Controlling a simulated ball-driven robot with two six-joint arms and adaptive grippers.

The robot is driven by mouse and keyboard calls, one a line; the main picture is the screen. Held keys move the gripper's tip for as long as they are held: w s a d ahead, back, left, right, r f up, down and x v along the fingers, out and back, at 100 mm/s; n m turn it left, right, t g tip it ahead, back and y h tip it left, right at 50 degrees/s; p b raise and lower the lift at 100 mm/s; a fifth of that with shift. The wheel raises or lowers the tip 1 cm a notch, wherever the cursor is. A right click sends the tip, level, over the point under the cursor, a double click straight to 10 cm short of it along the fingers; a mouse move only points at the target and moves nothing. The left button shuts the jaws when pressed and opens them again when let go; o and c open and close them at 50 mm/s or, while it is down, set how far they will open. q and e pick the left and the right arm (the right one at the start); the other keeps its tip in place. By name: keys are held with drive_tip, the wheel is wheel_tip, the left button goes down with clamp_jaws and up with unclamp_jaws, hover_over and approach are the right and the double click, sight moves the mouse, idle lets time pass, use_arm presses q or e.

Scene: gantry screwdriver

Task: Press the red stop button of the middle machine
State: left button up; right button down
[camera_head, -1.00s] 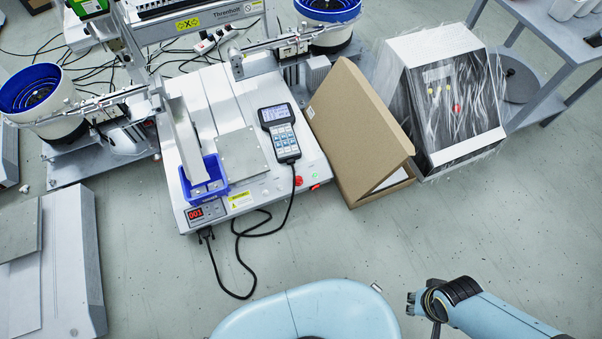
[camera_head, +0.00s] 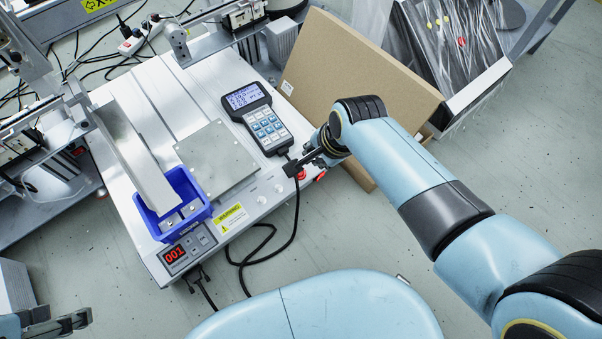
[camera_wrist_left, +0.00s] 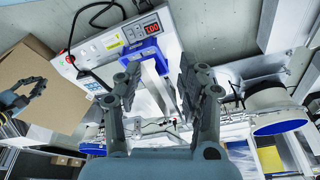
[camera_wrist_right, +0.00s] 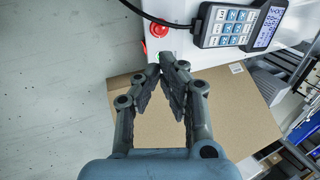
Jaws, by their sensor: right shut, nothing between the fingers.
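The middle machine (camera_head: 145,85) has a white deck, a blue bin and a red 001 display. Its red stop button (camera_head: 302,174) is on the front edge, right of the white knobs, partly covered by my right gripper (camera_head: 296,168). In the right wrist view the round red button (camera_wrist_right: 159,29) shows just beyond the closed fingertips (camera_wrist_right: 166,62). The fingers are empty; I see no clear contact with the button. My left gripper (camera_head: 60,322) is at the lower left of the head view, away from the button. Its fingers are spread and empty in the left wrist view (camera_wrist_left: 162,85).
A handheld pendant (camera_head: 259,118) lies on the deck beside the button, its black cable (camera_head: 293,220) hanging over the front edge. A cardboard box (camera_head: 350,80) stands right of the machine. A plastic-wrapped machine (camera_head: 450,45) is behind it.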

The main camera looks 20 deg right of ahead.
use_arm(q)
drive_tip(key=shift+s+f, duration=0.15)
use_arm(e)
drive_tip(key=shift+w, duration=0.2)
drive_tip(key=shift+f, duration=0.1)
drive_tip(key=b, duration=0.4)
approach(302, 175)
use_arm(q)
wheel_tip(302, 175, down, 8)
drive_tip(key=w+t+b, duration=0.1)
drive_tip(key=t+b, duration=0.3)
drive_tip(key=t, duration=0.4)
use_arm(e)
drive_tip(key=x, duration=0.3)
drive_tip(key=w+b+x, duration=0.1)
drive_tip(key=x, duration=0.2)
drive_tip(key=shift+a+r, duration=0.25)
drive_tip(key=shift+w+f+b, duration=0.25)
drive_tip(key=shift+f+b, duration=0.4)
drive_tip(key=shift+b, duration=0.2)
use_arm(q)
drive_tip(key=w+d+r+m+t+h, duration=0.1)
drive_tip(key=w+r+t, duration=0.3)
drive_tip(key=r, duration=0.5)
drive_tip(key=w+d+r+m+t+h, duration=0.1)
drive_tip(key=w+r+t, duration=0.4)
drive_tip(key=w+r, duration=0.2)
drive_tip(key=shift+w+d+r+t+h, duration=0.2)
drive_tip(key=shift+d+r+t+h, duration=0.15)
drive_tip(key=shift+r, duration=0.5)
